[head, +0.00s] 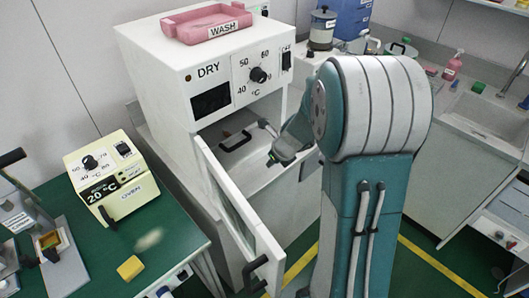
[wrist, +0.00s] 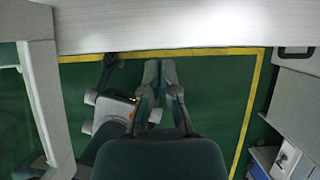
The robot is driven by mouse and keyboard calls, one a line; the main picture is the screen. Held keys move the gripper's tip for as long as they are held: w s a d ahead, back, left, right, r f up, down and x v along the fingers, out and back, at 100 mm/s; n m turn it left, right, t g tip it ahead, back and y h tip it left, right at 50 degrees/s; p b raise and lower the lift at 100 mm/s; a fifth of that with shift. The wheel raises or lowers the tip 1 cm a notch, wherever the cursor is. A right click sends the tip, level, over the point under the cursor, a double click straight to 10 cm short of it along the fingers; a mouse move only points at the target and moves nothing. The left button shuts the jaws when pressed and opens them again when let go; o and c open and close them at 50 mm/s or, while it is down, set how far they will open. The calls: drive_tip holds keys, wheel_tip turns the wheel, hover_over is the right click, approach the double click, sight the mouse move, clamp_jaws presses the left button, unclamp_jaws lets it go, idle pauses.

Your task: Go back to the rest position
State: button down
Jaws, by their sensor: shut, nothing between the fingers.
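My gripper (wrist: 160,68) shows in the wrist view with its two fingers close together and nothing between them. The fingers point toward a pale panel edge (wrist: 190,27) across the top of that view, with green floor under them. In the head view my teal and grey arm stands large at the centre right. Its wrist end reaches left, by the open front of the white DRY oven (head: 215,60). The fingertips are small and hard to make out there.
The oven's door (head: 238,210) hangs open toward me, left of my arm. A dark-handled item (head: 235,141) is inside. The pink WASH tray (head: 206,24) sits on top. A cream oven (head: 112,175) and a yellow block (head: 130,268) are on the green bench.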

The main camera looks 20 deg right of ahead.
drive_tip(key=s+a+r+n, duration=0.4)
drive_tip(key=s+r+n, duration=0.1)
drive_tip(key=r+n, duration=0.25)
drive_tip(key=s+a+r+n, duration=0.5)
drive_tip(key=r+n, duration=0.1)
drive_tip(key=n, duration=0.3)
drive_tip(key=s+r+n+h, duration=0.1)
drive_tip(key=s+r+n, duration=0.1)
drive_tip(key=s+n, duration=0.5)
drive_tip(key=s+a+r+n, duration=0.1)
drive_tip(key=s+r+n, duration=0.2)
drive_tip(key=s+n, duration=0.4)
drive_tip(key=shift+a+r+n+t+h, duration=0.25)
drive_tip(key=shift+n+t+h, duration=0.15)
drive_tip(key=shift+n, duration=0.35)
drive_tip(key=shift+w, duration=0.1)
